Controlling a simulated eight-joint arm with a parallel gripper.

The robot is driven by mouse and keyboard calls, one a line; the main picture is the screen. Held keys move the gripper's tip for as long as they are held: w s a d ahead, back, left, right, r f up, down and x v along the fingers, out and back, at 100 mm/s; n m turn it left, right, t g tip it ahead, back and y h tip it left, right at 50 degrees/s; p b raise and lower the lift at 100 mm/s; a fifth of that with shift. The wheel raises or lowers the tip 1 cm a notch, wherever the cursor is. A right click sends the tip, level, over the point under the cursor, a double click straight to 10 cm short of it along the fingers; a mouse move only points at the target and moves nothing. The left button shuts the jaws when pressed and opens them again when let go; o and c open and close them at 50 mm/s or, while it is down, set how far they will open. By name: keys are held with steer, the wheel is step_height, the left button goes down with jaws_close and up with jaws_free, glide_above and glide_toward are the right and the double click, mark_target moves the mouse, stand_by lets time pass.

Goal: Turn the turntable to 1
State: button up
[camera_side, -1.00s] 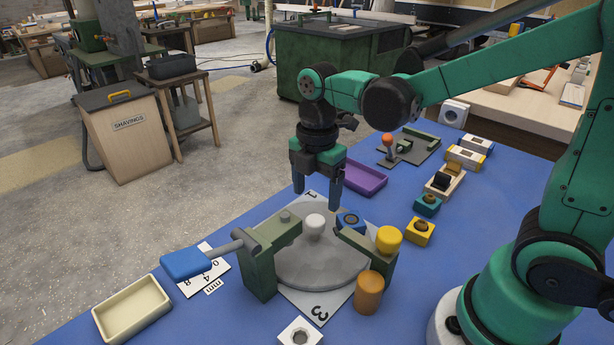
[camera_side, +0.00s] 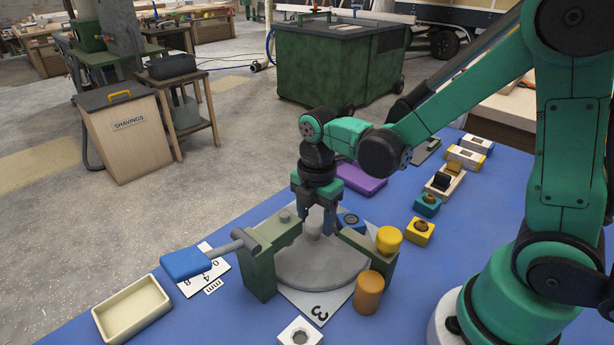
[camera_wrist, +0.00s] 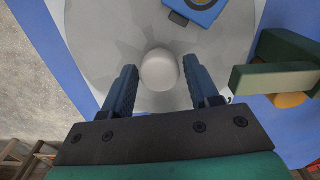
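The round grey turntable (camera_side: 318,268) sits on a pale plate with a 3 (camera_side: 319,312) at its front corner; the 1 at its far corner is hidden by my gripper. A pale knob (camera_side: 314,230) stands up from the disc, and it also shows in the wrist view (camera_wrist: 159,70). A blue block with a round top (camera_side: 351,222) is at the disc's far right edge; part of it shows in the wrist view (camera_wrist: 196,8). My gripper (camera_side: 319,226) points down over the disc. In the wrist view my gripper (camera_wrist: 161,85) is open, with the knob between its fingers and gaps on both sides.
A yellow knob (camera_side: 389,239) and an orange cylinder (camera_side: 368,293) stand at the right. A cream tray (camera_side: 131,309) lies at the left, a purple tray (camera_side: 362,179) behind.

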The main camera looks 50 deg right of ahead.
mark_target(315, 220)
jaws_close()
steer(key=shift+n, duration=3.2)
steer(key=shift+o, duration=2.1)
jaws_free()
steer(key=shift+r, duration=2.85)
